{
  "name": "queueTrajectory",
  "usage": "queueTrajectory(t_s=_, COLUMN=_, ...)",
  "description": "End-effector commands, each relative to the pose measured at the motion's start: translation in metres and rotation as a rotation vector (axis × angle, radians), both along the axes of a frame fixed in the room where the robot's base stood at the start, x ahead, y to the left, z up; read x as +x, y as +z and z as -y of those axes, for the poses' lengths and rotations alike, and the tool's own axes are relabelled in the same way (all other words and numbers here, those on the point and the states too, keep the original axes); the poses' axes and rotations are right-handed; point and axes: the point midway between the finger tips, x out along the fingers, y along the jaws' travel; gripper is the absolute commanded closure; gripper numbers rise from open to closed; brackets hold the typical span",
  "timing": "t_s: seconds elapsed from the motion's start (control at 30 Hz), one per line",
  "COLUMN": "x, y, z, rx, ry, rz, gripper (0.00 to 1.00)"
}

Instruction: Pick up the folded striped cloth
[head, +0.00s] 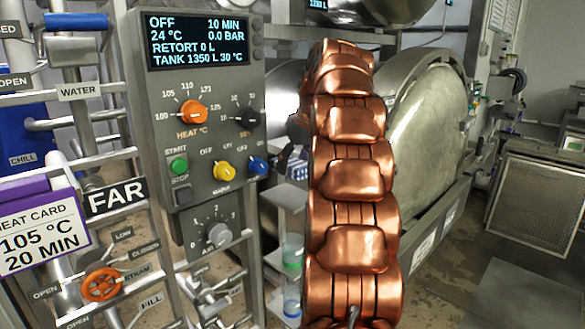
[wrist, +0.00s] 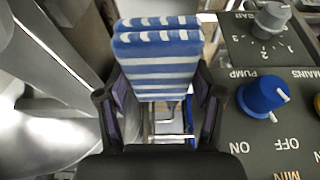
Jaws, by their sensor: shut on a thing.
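The folded striped cloth (wrist: 160,70), blue with white stripes, is between the two dark fingers of my gripper (wrist: 160,101) in the wrist view. My gripper is shut on it, one finger at each side. Its folded layers show at the upper end. In the head view a small blue-and-white part of the cloth (head: 297,168) shows just left of my copper arm, which hides most of it and most of the gripper.
A grey control panel (head: 207,185) with knobs stands close to the left of the cloth; its blue pump knob (wrist: 263,96) is near my right finger in the wrist view. A metal shelf (head: 285,196) lies below the cloth. The round steel retort (head: 432,120) is behind my arm.

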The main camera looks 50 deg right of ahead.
Motion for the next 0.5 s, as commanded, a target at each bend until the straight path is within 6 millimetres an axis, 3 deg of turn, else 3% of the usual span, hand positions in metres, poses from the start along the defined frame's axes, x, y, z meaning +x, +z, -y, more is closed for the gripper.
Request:
queueTrajectory(t_s=0.37, x=-0.046, y=-0.003, z=-0.001, rx=0.001, ry=-0.002, rz=0.001, gripper=0.63)
queueTrajectory(t_s=0.5, x=-0.074, y=-0.004, z=-0.002, rx=0.003, ry=-0.002, rz=0.002, gripper=0.63)
